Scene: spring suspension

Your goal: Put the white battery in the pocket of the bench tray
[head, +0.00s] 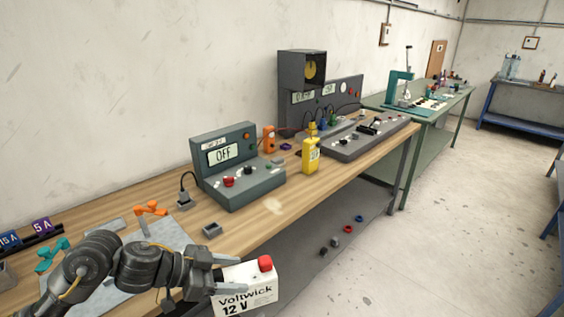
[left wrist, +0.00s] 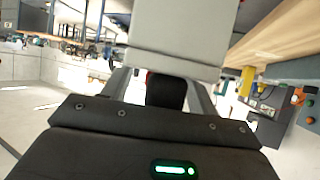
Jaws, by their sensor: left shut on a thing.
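The white battery (head: 246,296), marked "Voltwick 12 V", has a red terminal on top. My left gripper (head: 228,272) is shut on it. The battery shows in front of the wooden bench's front edge in the head view, roughly upright. In the left wrist view the battery (left wrist: 180,30) fills the top middle between the fingers, with a black terminal facing the camera. A light grey plate (head: 172,238) lies on the bench behind my left arm; it may be the bench tray, but my arm covers much of it and I see no clear pocket. My right gripper is not in view.
Orange (head: 150,208) and teal (head: 50,254) clamp handles stand by the plate. A small grey block (head: 212,230) lies near the bench edge. Bare wood (head: 272,208) lies before the meter.

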